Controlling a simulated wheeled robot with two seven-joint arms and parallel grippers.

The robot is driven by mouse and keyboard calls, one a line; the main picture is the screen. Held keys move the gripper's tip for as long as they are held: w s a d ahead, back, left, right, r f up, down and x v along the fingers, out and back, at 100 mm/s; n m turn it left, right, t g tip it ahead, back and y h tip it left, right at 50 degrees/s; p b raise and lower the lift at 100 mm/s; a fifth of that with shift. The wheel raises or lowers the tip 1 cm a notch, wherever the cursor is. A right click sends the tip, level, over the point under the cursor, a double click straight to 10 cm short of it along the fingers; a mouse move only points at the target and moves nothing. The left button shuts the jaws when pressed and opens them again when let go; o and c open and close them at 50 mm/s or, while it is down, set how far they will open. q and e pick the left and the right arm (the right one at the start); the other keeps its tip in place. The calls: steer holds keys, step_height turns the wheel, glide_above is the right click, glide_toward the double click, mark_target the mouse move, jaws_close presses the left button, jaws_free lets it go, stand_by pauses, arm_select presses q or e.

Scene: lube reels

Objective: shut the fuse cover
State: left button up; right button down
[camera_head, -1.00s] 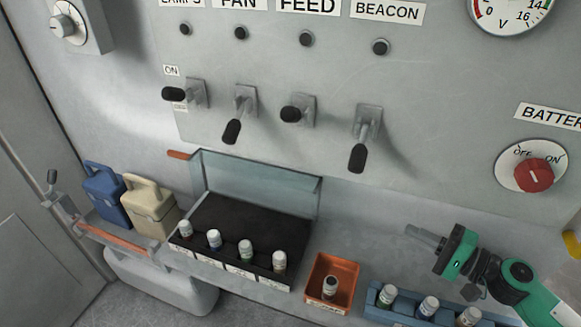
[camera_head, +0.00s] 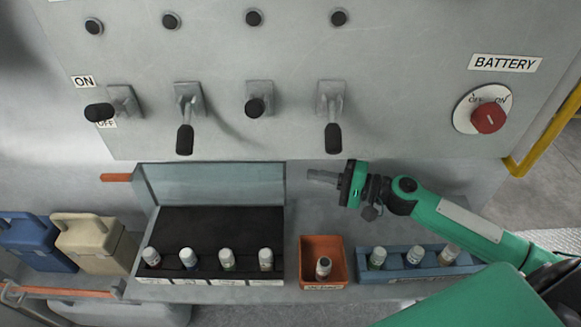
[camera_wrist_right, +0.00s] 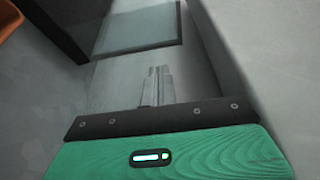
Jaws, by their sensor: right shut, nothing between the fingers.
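The fuse cover (camera_head: 215,185) is a clear, greyish panel standing raised at the back of the black fuse box (camera_head: 220,220). Several fuses stand in a row along the box's front. An orange tab (camera_head: 116,177) sticks out at the cover's left side. My right gripper (camera_head: 312,174) is shut and empty, just right of the cover's right edge, pointing left. In the right wrist view its closed fingers (camera_wrist_right: 157,85) point at the bare grey surface, with the cover's glassy panel (camera_wrist_right: 140,38) ahead to the upper left. My left gripper is not in view.
An orange bin (camera_head: 321,270) with one fuse and a blue rack (camera_head: 400,265) with several stand right of the box. Blue (camera_head: 35,240) and beige (camera_head: 92,243) jugs stand left. Lever switches (camera_head: 333,138) hang above on the panel.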

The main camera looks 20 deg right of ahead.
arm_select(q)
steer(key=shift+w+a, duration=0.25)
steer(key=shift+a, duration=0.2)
arm_select(e)
steer(key=w+a+n, duration=0.1)
steer(key=w+a, duration=0.1)
steer(key=a, duration=0.3)
steer(key=shift+w+a+r+y, duration=0.3)
steer(key=shift+w+a+r, duration=0.05)
steer(key=shift+w, duration=0.05)
stand_by(0.3)
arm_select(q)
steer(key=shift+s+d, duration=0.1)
